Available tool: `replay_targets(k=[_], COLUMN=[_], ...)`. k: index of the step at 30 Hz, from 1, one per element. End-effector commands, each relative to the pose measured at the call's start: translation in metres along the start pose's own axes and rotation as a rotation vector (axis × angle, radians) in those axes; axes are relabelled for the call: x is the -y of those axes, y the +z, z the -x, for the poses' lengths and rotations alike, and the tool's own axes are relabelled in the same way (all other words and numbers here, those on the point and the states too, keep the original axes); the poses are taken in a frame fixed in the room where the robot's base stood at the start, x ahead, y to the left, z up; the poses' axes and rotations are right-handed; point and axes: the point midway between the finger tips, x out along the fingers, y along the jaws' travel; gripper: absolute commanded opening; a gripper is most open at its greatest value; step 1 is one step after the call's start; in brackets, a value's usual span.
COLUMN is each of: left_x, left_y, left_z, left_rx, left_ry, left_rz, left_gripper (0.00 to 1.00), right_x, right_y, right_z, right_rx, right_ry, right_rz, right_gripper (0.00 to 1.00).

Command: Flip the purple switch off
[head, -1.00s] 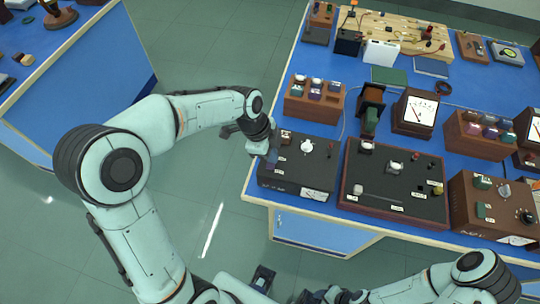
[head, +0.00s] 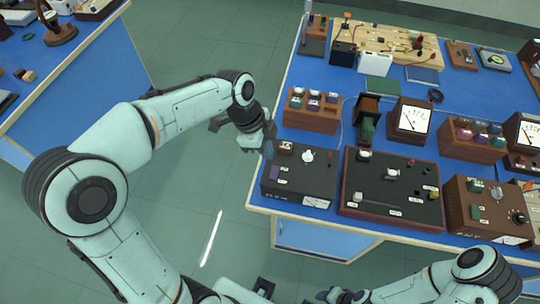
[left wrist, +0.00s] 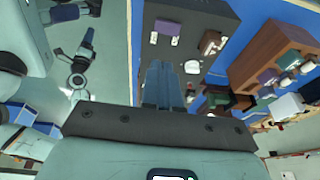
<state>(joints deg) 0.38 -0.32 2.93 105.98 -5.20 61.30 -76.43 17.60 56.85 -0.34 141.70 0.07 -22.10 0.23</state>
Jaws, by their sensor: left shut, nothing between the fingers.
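The purple switch (head: 275,172) sits near the left edge of a dark box (head: 305,185) at the front-left corner of the blue bench. It also shows in the left wrist view (left wrist: 168,26). Its exact tilt is too small to tell. My left gripper (head: 266,143) is beside the box's back-left corner, apart from the switch. In the left wrist view its fingers (left wrist: 163,85) are shut together and empty, with the switch beyond their tips. My right gripper (head: 340,296) is low at the bottom edge, away from the bench; its jaws are unclear.
The same box carries a white knob (head: 308,156) and a brown block (head: 285,147). A larger dark panel (head: 390,205) stands just right of it. A wooden block with colored pieces (head: 310,117) stands behind. Open floor lies left of the bench.

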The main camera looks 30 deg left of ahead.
Motion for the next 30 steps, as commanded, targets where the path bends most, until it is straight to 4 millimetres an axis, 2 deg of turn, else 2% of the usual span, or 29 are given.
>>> replay_targets(k=[3,9,30], left_x=[-0.003,-0.006,-0.007], left_y=[0.000,0.000,0.000], left_z=[0.021,0.035,0.035], left_rx=[-0.001,-0.001,0.000], left_ry=[-0.003,0.000,0.001], left_rz=[0.000,0.000,0.000], left_gripper=[0.00,0.00,0.00], right_x=[0.001,0.001,0.001], right_y=[-0.001,-0.001,-0.001], right_z=[0.001,0.002,0.002], right_rx=[-0.002,-0.002,-0.002], right_ry=[0.000,-0.001,-0.001], right_rz=[0.000,0.001,0.001], right_gripper=[0.49,0.49,0.49])
